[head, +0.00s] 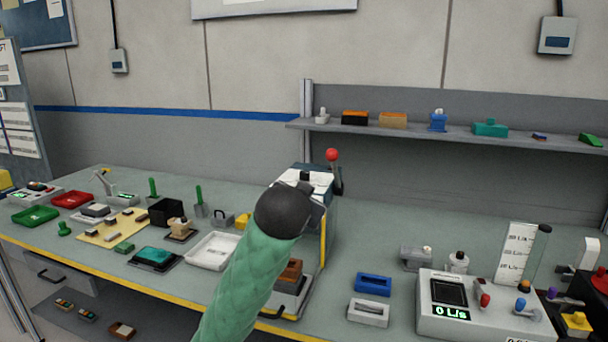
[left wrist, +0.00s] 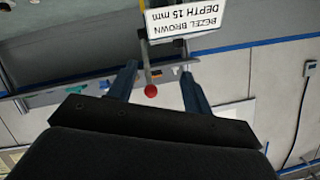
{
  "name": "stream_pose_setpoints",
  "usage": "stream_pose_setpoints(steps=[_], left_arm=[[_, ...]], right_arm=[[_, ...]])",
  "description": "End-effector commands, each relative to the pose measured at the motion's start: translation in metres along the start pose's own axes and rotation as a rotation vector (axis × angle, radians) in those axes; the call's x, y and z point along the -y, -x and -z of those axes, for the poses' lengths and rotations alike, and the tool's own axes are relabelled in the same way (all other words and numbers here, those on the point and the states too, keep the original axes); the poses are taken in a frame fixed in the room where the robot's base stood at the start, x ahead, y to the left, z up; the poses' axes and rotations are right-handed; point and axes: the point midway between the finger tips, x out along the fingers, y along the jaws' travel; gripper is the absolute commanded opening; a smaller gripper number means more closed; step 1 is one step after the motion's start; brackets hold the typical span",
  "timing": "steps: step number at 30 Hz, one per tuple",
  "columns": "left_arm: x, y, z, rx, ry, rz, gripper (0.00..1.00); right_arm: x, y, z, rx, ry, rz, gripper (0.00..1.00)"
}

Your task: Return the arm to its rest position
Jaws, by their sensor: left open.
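My left arm, in a green sleeve, reaches up from the bottom of the head view. Its dark wrist (head: 284,209) is over the middle of the bench and hides the fingers there. In the left wrist view my left gripper (left wrist: 159,70) has its two blue-grey fingers spread apart, with nothing held between them. A red ball knob (left wrist: 151,91) shows beyond the fingers; in the head view it tops a lever behind the wrist. A sign reading "BEZEL BROWN DEPTH 15 mm" (left wrist: 184,20) is also beyond the fingers. My right gripper is in neither view.
A machine (head: 313,180) with a white top stands just behind my wrist. A white tray (head: 197,254) and several small parts lie left of the arm. A blue block (head: 373,284) and a meter box (head: 447,322) are to the right. A wall shelf (head: 463,133) holds coloured parts.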

Motion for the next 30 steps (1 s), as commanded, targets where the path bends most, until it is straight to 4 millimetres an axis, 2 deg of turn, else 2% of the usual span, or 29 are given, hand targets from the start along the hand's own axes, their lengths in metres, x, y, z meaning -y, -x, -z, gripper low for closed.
stream_pose_setpoints(steps=[1, 3, 17, 30], left_arm=[[-0.003, 0.002, -0.019, 0.02, 0.02, -0.019, 0.5], [-0.007, 0.005, -0.043, 0.044, 0.047, -0.042, 0.5], [-0.029, 0.034, -0.191, 0.198, 0.206, -0.137, 0.5], [-0.061, 0.075, -0.338, 0.412, 0.323, -0.166, 0.5]], right_arm=[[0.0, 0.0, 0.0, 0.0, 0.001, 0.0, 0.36], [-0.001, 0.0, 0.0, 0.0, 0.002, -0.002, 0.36], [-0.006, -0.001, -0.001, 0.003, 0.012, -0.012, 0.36], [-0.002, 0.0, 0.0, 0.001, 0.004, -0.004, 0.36]])
